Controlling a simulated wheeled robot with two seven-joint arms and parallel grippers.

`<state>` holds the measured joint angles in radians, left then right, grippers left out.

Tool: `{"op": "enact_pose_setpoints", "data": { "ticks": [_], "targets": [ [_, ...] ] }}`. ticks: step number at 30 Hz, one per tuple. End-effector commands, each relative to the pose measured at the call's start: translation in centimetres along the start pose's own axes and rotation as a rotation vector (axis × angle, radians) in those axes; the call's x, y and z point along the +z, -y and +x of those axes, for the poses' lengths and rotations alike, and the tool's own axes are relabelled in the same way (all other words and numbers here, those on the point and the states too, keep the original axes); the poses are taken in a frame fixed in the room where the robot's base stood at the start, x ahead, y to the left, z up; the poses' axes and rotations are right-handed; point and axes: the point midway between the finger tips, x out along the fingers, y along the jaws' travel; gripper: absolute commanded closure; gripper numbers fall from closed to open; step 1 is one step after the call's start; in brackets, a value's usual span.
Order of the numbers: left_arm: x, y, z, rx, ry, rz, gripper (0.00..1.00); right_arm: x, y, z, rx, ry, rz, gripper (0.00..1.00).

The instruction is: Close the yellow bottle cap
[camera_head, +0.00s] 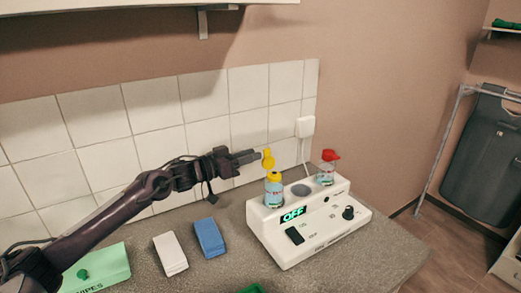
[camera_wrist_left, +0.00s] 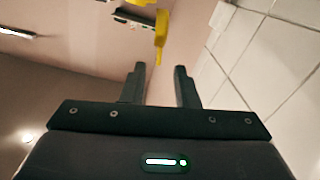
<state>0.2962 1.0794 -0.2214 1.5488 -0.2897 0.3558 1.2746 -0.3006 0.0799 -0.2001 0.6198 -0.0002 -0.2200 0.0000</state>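The bottle with the yellow cap (camera_head: 274,194) stands upright in the left of the white device. Its yellow cap (camera_head: 268,159) is flipped up above the yellow collar on the bottle's neck. My left gripper (camera_head: 250,156) is just left of the raised cap, at about its height, with its fingers pointing towards it. In the left wrist view, the fingers (camera_wrist_left: 161,72) are apart with nothing between them. My right gripper is not in view.
A red-capped bottle (camera_head: 326,174) stands at the right of the white device (camera_head: 312,239), whose display reads OFF. A white block (camera_head: 170,254), a blue block (camera_head: 209,238) and a green wipes box (camera_head: 100,268) lie on the counter. The tiled wall (camera_head: 155,108) is close behind my arm.

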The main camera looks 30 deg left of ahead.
Motion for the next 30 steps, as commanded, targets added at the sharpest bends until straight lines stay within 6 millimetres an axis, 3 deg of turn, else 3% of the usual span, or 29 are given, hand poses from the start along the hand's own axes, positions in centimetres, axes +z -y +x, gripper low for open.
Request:
{"op": "enact_pose_setpoints", "data": {
  "ticks": [9, 21, 27, 30],
  "targets": [
    [-0.2, -0.1, 3.5, 0.001, -0.002, 0.0, 0.73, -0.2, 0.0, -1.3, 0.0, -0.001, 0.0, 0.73],
    [0.0, -0.1, 4.1, 0.001, 0.001, 0.002, 0.73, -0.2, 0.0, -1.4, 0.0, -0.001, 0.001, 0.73],
    [0.0, -0.1, 4.1, 0.001, 0.001, 0.002, 0.99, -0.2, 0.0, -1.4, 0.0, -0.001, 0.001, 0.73],
    [0.0, -0.1, 4.1, 0.001, 0.001, 0.002, 1.0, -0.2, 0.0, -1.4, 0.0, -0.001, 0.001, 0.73]
  ]
}}
